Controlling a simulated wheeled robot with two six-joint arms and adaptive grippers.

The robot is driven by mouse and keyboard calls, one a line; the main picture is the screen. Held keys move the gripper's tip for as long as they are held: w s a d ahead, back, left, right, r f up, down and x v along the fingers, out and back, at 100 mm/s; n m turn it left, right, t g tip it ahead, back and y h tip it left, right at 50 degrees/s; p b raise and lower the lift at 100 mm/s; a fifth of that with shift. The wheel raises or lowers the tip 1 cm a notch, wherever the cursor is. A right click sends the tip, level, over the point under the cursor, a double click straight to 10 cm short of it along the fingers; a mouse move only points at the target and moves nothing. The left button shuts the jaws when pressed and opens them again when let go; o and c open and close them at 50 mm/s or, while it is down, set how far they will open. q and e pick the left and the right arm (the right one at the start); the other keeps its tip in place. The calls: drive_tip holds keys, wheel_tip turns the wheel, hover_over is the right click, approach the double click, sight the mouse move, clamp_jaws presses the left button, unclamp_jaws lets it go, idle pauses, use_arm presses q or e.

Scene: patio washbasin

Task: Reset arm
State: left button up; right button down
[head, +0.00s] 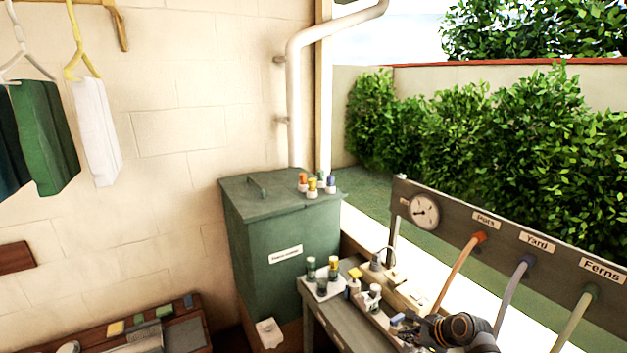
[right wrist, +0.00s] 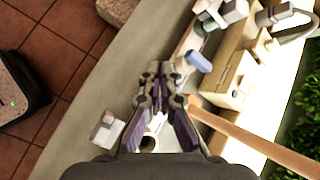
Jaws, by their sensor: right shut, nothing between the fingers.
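My right gripper (head: 412,335) is at the bottom right of the head view, low beside the grey side table and the wooden tray. Its fingers are partly hidden by the arm. In the right wrist view the gripper (right wrist: 160,72) is shut, its fingertips together with nothing between them. A blue-capped bottle (right wrist: 195,61) lies just beyond the fingertips to the right; I cannot tell whether they touch. My left gripper is not in view.
A grey table (head: 318,309) holds a white tray of small bottles (head: 322,284) and a wooden tray (head: 412,298). A hose board (head: 455,222) with an orange hose (head: 452,272) stands right. A green cabinet (head: 264,240) stands behind. Tiled floor (right wrist: 60,62) is left in the wrist view.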

drive_tip(key=s+a+f+n+g+h, duration=0.1)
drive_tip(key=s+a+f+n, duration=0.1)
drive_tip(key=s+n, duration=0.6)
drive_tip(key=s+a+f+n+g+h, duration=0.15)
drive_tip(key=s+n, duration=0.35)
drive_tip(key=s, duration=0.5)
drive_tip(key=s+d+r+n+h, duration=0.1)
drive_tip(key=s+r+n+h, duration=0.25)
drive_tip(key=s+n, duration=0.9)
drive_tip(key=s+d+f+m+g+b, duration=0.1)
drive_tip(key=s+f, duration=0.1)
drive_tip(key=f, duration=1)
drive_tip(key=s+d+f+m+g+b, duration=0.1)
drive_tip(key=d+f+m, duration=0.1)
drive_tip(key=f, duration=1.1)
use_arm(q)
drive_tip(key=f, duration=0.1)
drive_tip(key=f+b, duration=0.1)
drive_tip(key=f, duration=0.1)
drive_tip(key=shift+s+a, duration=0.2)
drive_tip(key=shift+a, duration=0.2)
use_arm(e)
drive_tip(key=s+d+f+g, duration=0.1)
drive_tip(key=s+f, duration=1.9)
drive_tip(key=shift+f+y, duration=0.2)
drive_tip(key=shift+y, duration=0.2)
